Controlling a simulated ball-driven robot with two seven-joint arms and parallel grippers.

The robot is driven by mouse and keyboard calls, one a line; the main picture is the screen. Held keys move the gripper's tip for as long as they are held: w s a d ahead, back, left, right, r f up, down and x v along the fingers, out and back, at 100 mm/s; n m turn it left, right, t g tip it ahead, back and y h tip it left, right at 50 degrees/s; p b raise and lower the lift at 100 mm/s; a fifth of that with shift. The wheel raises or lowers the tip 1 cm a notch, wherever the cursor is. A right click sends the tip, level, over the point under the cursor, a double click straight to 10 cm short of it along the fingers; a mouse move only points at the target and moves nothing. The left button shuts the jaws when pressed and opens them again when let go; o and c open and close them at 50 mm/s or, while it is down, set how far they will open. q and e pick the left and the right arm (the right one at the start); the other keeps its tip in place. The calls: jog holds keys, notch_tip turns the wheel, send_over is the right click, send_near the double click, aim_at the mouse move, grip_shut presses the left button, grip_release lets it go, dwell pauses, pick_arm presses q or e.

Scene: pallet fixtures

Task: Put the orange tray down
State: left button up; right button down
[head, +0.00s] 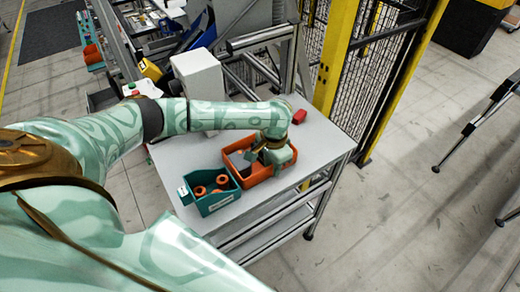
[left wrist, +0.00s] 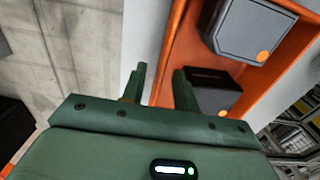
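The orange tray (head: 238,165) appears to rest on the light table, right of the teal bin; any small gap beneath it cannot be made out. My left gripper (head: 272,150) points down at the tray, partly covering it. In the left wrist view, the fingers (left wrist: 162,82) stand apart on either side of the tray's orange wall (left wrist: 176,35). A pale strip shows between the left finger and the wall. Dark grey blocks with orange dots (left wrist: 250,30) lie inside the tray. My right gripper is out of view.
The teal bin (head: 213,205) with orange ring-like parts stands close left of the tray. A red object (head: 299,117) lies at the table's back right. A white box (head: 198,75) stands behind. A yellow post (head: 335,55) and mesh fence are beyond the table (head: 312,150).

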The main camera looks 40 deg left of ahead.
pick_arm(q)
jog(key=shift+f, duration=0.7)
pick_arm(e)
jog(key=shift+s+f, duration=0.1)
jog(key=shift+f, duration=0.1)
pick_arm(q)
grip_shut()
jog(key=shift+r, duration=0.1)
jog(key=shift+r, duration=0.1)
